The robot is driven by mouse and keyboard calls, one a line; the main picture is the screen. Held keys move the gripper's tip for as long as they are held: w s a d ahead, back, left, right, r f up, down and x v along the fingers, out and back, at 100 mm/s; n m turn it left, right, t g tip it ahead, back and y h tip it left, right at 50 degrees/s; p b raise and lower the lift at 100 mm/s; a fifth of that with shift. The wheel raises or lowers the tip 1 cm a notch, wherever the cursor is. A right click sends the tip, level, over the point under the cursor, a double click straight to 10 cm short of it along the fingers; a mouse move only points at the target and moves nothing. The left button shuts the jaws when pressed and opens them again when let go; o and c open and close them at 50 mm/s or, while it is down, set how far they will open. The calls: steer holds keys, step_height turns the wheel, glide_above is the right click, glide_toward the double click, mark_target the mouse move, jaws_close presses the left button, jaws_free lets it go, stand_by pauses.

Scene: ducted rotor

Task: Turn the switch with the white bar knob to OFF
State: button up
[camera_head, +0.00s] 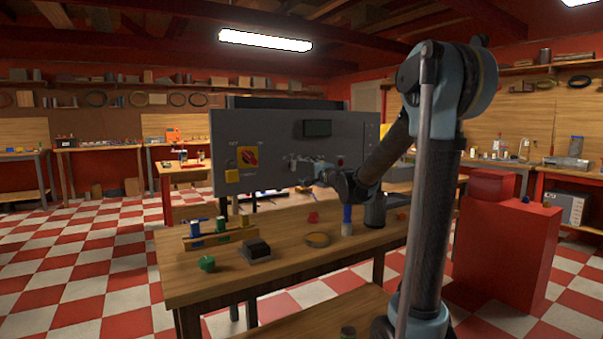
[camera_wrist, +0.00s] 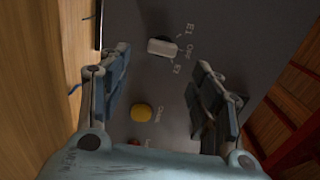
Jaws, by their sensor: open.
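The white bar knob (camera_wrist: 162,47) shows in the wrist view on the grey panel (camera_wrist: 215,20), with a dark round base behind it. Its bar lies nearly level in that picture. The labels E1, OFF and E2 stand to its right; its right end faces toward OFF, but the exact setting is hard to tell. My gripper (camera_wrist: 161,60) is open, one finger on each side of the knob in the picture and apart from it. In the head view my gripper (camera_head: 318,172) is in front of the panel (camera_head: 350,140); the knob is too small to make out there.
A yellow button (camera_wrist: 141,112) lies below the knob in the wrist view. The panel also has a red rotary switch (camera_head: 248,156) and a dark display (camera_head: 317,128). A workbench (camera_head: 200,285) with a black block (camera_head: 257,249), a green object (camera_head: 207,263) and spools stands before it.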

steer(key=shift+v, duration=1.85)
